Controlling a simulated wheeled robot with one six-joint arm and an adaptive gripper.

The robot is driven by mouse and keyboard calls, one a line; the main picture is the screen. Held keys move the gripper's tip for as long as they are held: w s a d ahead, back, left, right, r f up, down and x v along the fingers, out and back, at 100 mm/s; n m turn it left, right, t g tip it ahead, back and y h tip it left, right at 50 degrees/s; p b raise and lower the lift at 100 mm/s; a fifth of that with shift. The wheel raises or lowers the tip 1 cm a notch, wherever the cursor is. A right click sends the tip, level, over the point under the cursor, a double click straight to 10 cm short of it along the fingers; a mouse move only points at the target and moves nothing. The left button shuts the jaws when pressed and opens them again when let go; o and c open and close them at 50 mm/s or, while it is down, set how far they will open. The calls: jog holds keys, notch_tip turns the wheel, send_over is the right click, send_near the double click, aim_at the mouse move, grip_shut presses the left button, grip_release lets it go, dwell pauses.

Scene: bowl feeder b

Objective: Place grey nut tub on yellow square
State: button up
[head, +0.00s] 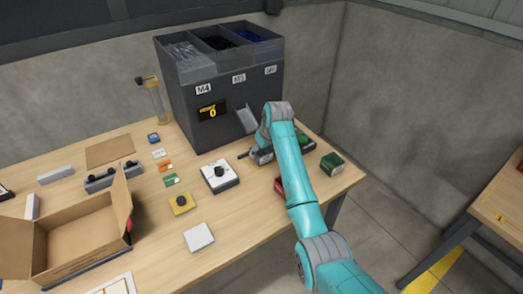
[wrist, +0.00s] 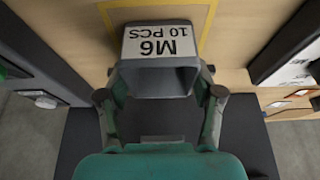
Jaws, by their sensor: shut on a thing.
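The grey nut tub (wrist: 160,80) has a white label reading "M6 10 PCS" and fills the middle of the wrist view. My gripper (wrist: 160,92) is shut on it, with one finger on each side. The yellow square (wrist: 211,22) is a painted outline on the wooden table, showing around and beyond the tub's label end. I cannot tell whether the tub touches the table. In the head view my gripper (head: 262,156) is low over the table in front of the feeder; my arm hides most of the tub and square.
The dark feeder (head: 190,125) with open bins and a chute (head: 246,120) stands close behind my gripper. A green box (head: 332,163) and a red box (head: 279,187) are to the right. A white device (head: 219,177) and an open cardboard box (head: 85,240) are left.

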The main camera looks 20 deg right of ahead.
jog(key=shift+f, duration=0.15)
jog(key=o, duration=1.1)
jog(key=shift+o, duration=0.2)
jog(key=v, duration=1.2)
